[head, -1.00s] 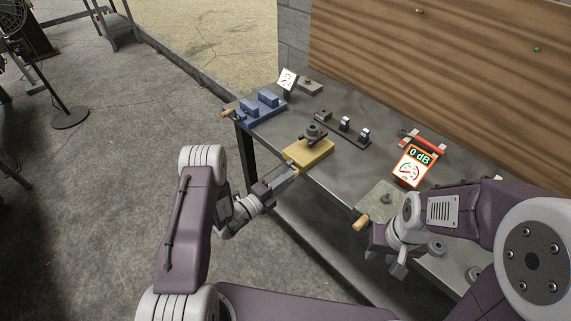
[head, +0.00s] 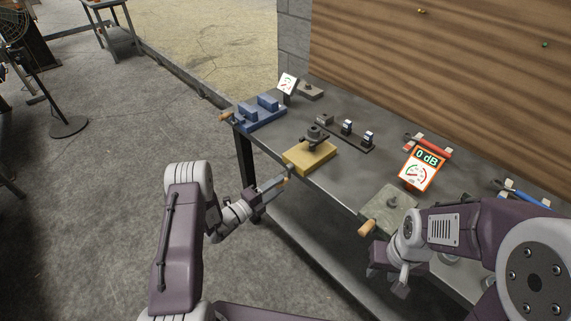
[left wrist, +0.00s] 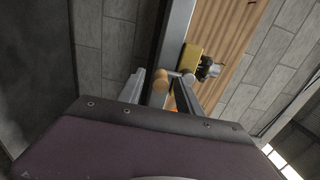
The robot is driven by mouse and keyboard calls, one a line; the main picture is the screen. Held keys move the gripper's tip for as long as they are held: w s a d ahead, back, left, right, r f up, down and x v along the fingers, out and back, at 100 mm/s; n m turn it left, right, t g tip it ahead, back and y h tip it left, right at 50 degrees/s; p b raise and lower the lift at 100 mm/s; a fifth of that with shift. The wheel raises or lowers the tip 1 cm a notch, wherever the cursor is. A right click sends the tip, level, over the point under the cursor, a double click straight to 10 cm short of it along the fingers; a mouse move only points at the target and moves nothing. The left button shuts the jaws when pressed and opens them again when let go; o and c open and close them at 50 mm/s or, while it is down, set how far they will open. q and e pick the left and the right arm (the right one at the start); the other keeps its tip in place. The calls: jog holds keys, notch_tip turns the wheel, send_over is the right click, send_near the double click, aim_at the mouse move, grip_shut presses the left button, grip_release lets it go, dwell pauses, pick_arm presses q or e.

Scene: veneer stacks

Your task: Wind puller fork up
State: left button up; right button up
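A yellow block (head: 310,157) sits at the bench's front edge with a dark round fitting (head: 315,132) on top. A small crank with a wooden knob (head: 286,181) hangs off its front. In the left wrist view the yellow block (left wrist: 192,57) and the knob (left wrist: 160,79) also show. My left gripper (head: 281,183) is at the knob. In the left wrist view the knob lies between its fingers, which look apart, with gaps on both sides. My right gripper (head: 398,281) is low in front of the bench at right; its fingertips are unclear. I cannot make out the fork itself.
A blue vise-like fixture (head: 259,116) and a white dial (head: 287,83) stand at the bench's far left. A dark rail with small posts (head: 347,134) lies behind the block. A meter reading 0 dB (head: 421,167) and a grey plate (head: 389,207) with a wooden handle (head: 367,228) are at right.

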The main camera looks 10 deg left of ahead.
pick_arm(q)
jog(key=p+v, duration=0.1)
jog(key=v, duration=0.6)
jog(key=shift+p, duration=0.3)
jog(key=shift+d, duration=0.1)
